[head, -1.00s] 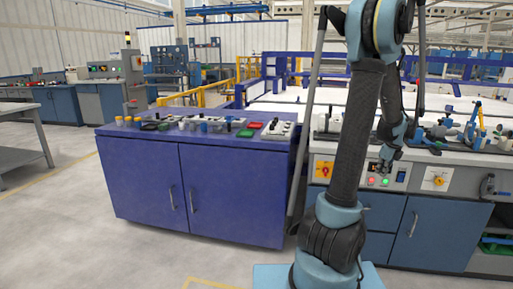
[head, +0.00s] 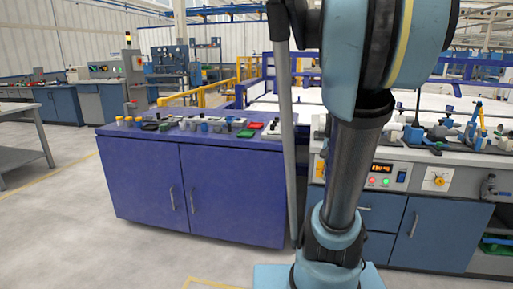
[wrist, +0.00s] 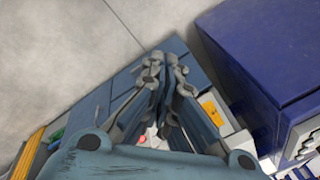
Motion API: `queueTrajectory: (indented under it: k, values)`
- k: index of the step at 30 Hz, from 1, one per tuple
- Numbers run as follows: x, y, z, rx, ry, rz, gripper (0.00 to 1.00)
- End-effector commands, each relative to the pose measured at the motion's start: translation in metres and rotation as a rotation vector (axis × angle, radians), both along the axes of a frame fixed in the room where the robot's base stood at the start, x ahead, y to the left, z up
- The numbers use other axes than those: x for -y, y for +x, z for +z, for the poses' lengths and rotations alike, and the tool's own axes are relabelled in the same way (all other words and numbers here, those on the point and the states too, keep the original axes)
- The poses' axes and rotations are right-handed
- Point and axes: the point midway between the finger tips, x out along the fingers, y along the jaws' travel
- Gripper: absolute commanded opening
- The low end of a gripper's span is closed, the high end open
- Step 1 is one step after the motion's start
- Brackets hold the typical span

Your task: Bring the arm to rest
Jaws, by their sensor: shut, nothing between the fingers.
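My gripper (wrist: 165,62) shows in the wrist view with its two grey fingers together at the tips and nothing held between them. Behind the fingers are the front of the blue-grey workbench (wrist: 195,72) and the grey floor. In the head view my arm rises in front of the workbench (head: 408,235), with its large upper joint close to the camera at the top. My gripper cannot be made out in the head view.
A dark blue cabinet (head: 235,195) with small parts on its top stands left of my arm; its side also shows in the wrist view (wrist: 262,50). Pipe fittings and tools lie on the workbench. Open floor (head: 70,225) lies at left. A grey table (head: 20,125) stands far left.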

Motion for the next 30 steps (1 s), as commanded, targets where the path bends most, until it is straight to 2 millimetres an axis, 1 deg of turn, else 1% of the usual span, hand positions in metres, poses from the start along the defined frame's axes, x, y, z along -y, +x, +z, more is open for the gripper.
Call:
queueTrajectory:
  k: [1, 3, 9, 15, 18, 21, 24, 30]
  values:
    - [-0.011, -0.012, -0.003, -0.003, -0.016, 0.073, 0.0]
    - [-0.024, -0.026, -0.006, -0.006, -0.04, 0.176, 0.0]
    - [-0.052, -0.068, -0.02, -0.016, -0.108, 0.471, 0.0]
    - [-0.072, -0.107, -0.04, -0.024, -0.173, 0.759, 0.0]
    - [-0.078, -0.122, -0.049, -0.027, -0.199, 0.879, 0.0]
    - [-0.082, -0.132, -0.056, -0.029, -0.221, 0.965, 0.0]
    - [-0.084, -0.138, -0.06, -0.03, -0.233, 1.017, 0.0]
    - [-0.084, -0.14, -0.062, -0.031, -0.238, 1.041, 0.0]
